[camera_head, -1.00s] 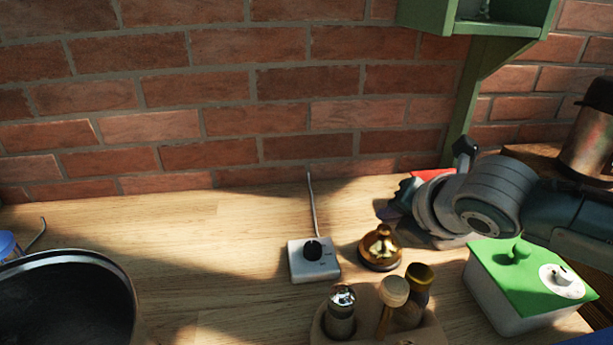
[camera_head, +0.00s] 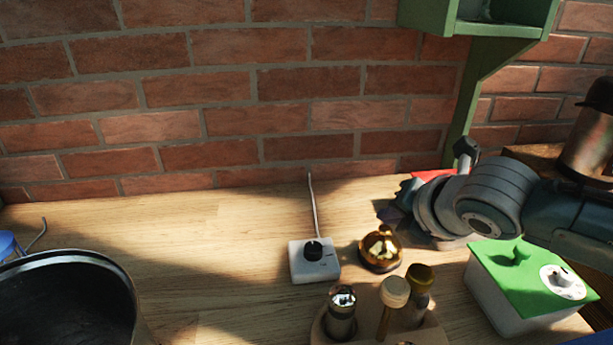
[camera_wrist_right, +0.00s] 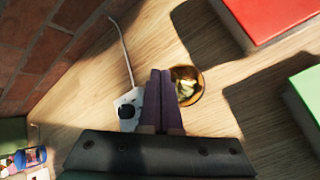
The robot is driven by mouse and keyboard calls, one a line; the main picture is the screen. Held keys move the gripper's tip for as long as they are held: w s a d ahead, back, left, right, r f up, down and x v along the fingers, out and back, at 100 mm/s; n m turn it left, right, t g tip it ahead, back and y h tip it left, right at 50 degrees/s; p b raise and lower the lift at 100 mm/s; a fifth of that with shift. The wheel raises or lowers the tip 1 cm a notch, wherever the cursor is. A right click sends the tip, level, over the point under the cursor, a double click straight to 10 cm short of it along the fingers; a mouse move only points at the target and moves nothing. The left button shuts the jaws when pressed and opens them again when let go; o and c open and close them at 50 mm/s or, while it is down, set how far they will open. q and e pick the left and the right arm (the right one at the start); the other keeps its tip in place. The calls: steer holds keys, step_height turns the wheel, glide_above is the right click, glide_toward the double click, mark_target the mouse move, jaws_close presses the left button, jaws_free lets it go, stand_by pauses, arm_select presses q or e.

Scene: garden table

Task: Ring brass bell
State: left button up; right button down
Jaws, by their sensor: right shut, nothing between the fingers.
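The brass bell (camera_head: 380,249) is a shiny gold dome standing on the wooden table, just right of a white box with a black knob. In the right wrist view the bell (camera_wrist_right: 187,85) sits close beside the fingertips, partly covered by them. My right gripper (camera_head: 393,212) comes in from the right, behind and to the right of the bell. In the wrist view its two dark fingers (camera_wrist_right: 160,76) are together with nothing between them. I cannot tell whether they touch the bell. My left gripper is not in view.
The white knob box (camera_head: 315,262) has a cable running back to the brick wall. A wooden holder (camera_head: 367,333) with several bottles stands in front of the bell. A green-lidded box (camera_head: 497,303) is at right, a dark pot (camera_head: 66,306) at left. The left middle table is clear.

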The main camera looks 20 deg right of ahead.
stand_by(0.4)
steer(key=shift+f, duration=0.5)
steer(key=shift+f+b, duration=0.1)
steer(key=shift+b, duration=0.2)
steer(key=shift+r+p, duration=0.65)
steer(key=shift+p, duration=0.1)
steer(key=shift+f, duration=0.1)
